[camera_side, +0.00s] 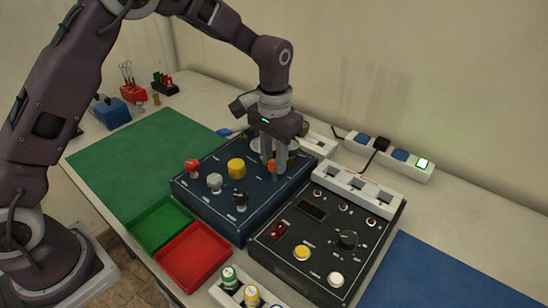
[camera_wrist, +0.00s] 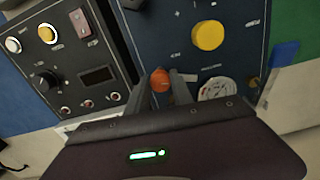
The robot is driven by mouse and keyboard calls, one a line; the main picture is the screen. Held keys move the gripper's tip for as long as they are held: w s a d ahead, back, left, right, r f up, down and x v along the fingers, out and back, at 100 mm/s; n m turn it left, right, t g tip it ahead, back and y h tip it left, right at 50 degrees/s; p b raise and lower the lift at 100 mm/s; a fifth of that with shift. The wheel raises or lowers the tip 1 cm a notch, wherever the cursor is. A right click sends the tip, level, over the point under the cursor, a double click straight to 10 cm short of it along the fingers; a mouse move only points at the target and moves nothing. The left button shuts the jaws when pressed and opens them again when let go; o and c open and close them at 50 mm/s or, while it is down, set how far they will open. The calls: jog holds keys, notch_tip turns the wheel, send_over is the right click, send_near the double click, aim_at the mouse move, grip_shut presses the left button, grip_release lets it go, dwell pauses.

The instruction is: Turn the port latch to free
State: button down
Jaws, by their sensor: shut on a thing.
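The dark blue trainer panel (camera_side: 205,201) carries several knobs. My gripper (camera_side: 273,168) points down at its back right part, with its two fingers around a small orange knob (camera_side: 271,164). In the wrist view the orange knob (camera_wrist: 160,80) sits between the fingertips of my gripper (camera_wrist: 161,76), and the jaws are shut on it. The fingers hide part of the knob, and its label and turn position are not readable. I take this knob to be the port latch, but cannot confirm it by its label. A large yellow knob (camera_wrist: 208,35) is close by.
Red (camera_side: 192,166), grey (camera_side: 214,182) and black (camera_side: 240,199) knobs stand on the same panel. A black control box (camera_side: 325,240) and white socket block (camera_side: 356,188) are at its right. Green (camera_side: 159,222) and red (camera_side: 194,256) trays lie in front. The green mat (camera_side: 130,160) is clear.

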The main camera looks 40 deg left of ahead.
aim_at(274, 163)
jog(key=shift+n, duration=1.1)
jog(key=shift+r, duration=0.1)
jog(key=c, duration=1.1)
grip_release()
notch_tip(274, 163, up, 7)
jog(key=shift+r, duration=0.1)
